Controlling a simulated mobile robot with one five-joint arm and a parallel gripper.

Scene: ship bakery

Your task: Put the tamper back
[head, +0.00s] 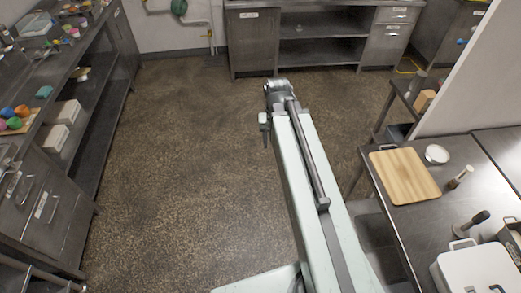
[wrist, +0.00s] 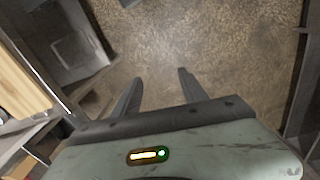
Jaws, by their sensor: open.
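What looks like the tamper (head: 472,223), with a dark handle and a paler end, lies or leans on the steel counter (head: 490,160) at the right in the head view. It is small there, so its exact pose is hard to tell. My gripper shows in the wrist view (wrist: 157,84) with its two dark fingers apart and nothing between them, above the speckled floor. In the head view my arm reaches forward over the floor, left of the counter and well away from the tamper. I cannot make out the tamper in the wrist view.
The right counter also holds a wooden board (head: 404,175), a white bowl (head: 437,154), a small bottle (head: 460,178) and a white lidded container (head: 475,272). A steel shelf unit (head: 100,95) lines the left. Cabinets (head: 251,42) stand at the back. The floor (head: 190,150) between is clear.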

